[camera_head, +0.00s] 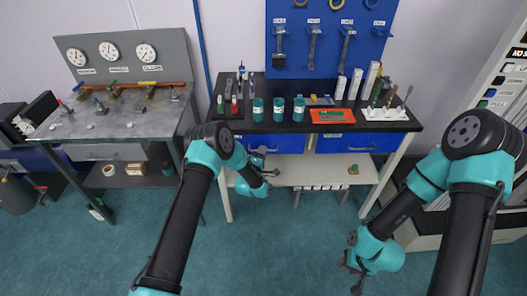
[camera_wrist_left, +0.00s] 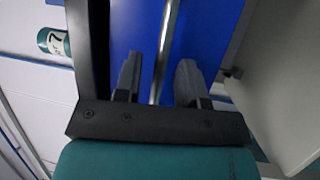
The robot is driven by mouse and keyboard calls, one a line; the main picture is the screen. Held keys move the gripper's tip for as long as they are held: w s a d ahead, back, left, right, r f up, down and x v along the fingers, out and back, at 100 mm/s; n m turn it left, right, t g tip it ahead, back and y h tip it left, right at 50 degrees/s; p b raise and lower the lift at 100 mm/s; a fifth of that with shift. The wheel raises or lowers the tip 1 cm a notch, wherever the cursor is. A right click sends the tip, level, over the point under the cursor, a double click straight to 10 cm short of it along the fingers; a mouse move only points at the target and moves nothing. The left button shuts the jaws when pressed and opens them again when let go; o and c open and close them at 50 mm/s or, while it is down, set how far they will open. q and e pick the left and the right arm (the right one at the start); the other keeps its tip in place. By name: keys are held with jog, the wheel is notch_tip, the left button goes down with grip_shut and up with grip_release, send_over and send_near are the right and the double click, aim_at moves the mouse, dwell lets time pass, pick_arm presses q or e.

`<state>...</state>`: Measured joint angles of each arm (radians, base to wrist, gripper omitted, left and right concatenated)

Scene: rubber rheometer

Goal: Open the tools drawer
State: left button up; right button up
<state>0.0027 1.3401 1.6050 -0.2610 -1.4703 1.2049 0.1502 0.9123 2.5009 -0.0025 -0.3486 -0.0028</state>
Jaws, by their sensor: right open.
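Two blue drawers sit under the black workbench top: a left drawer (camera_head: 287,144) and a right drawer (camera_head: 330,146), both looking closed. Neither carries a label I can read as tools. My left gripper (camera_head: 262,158) is at the front of the left drawer and hides part of it. In the left wrist view, my left gripper (camera_wrist_left: 160,78) is open, with a thin silver handle bar (camera_wrist_left: 166,45) running between its fingers in front of the blue drawer face (camera_wrist_left: 205,30). A clear gap shows beside the bar. My right gripper (camera_head: 352,272) is open and empty, low over the floor.
A white lower shelf (camera_head: 300,173) lies below the drawers. A metal gauge table (camera_head: 120,118) stands left. The floor before the bench is clear.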

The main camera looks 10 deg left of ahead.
pick_arm(q)
jog(key=shift+w+d+r, duration=0.1)
jog(key=shift+w+d, duration=0.1)
jog(key=shift+w, duration=0.5)
jog(key=shift+c, duration=0.4)
grip_shut()
